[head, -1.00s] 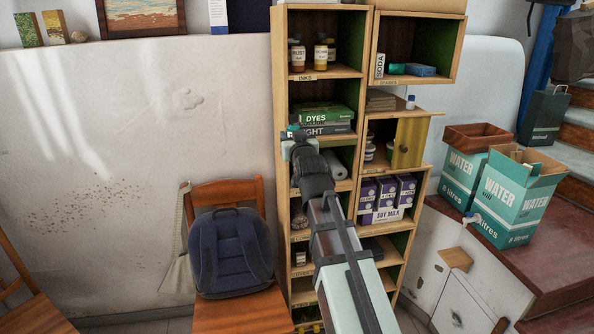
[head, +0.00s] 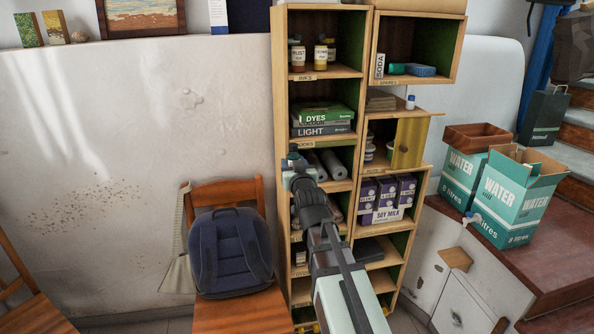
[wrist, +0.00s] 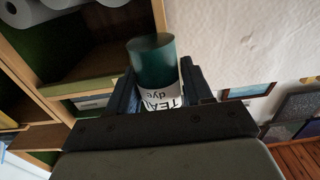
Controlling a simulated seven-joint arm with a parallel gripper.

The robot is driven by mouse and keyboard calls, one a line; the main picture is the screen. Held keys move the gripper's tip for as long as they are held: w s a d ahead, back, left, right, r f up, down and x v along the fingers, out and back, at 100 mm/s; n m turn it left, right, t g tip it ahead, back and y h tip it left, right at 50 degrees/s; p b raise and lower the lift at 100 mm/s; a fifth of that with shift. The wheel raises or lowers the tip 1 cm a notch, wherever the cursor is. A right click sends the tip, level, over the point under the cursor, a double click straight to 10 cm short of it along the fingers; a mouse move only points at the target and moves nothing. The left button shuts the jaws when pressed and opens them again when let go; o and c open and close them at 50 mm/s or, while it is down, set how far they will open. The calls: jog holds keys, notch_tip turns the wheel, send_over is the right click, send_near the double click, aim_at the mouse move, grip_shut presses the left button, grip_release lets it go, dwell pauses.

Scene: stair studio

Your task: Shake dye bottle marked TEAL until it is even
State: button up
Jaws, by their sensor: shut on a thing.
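The dye bottle (wrist: 154,64) is a dark teal cylinder in the wrist view. Its white label reads "TEA" and "dye", upside down in the picture, with the rest cut off by my gripper body. My gripper (wrist: 158,80) is shut on it, one dark finger on each side. In the head view my gripper (head: 296,166) is in front of the left shelf column, below the books. The bottle cannot be made out clearly there, and the evenness of its dye cannot be judged.
The tall shelf unit (head: 281,120) stands close behind my gripper. Its compartments hold ink bottles (head: 298,55), books (head: 322,122), paper rolls (head: 334,164) and cartons (head: 386,194). A cabinet door (head: 410,142) stands at right. A chair holds a blue backpack (head: 230,248).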

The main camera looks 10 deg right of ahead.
notch_tip(320, 180, up, 12)
jog(key=shift+f, duration=0.15)
notch_tip(320, 180, down, 14)
jog(key=shift+f, duration=0.2)
notch_tip(320, 180, up, 14)
send_over(293, 145)
jog(key=shift+w+d+r, duration=0.1)
jog(key=shift+r, duration=0.1)
notch_tip(293, 145, down, 14)
jog(key=shift+f, duration=0.15)
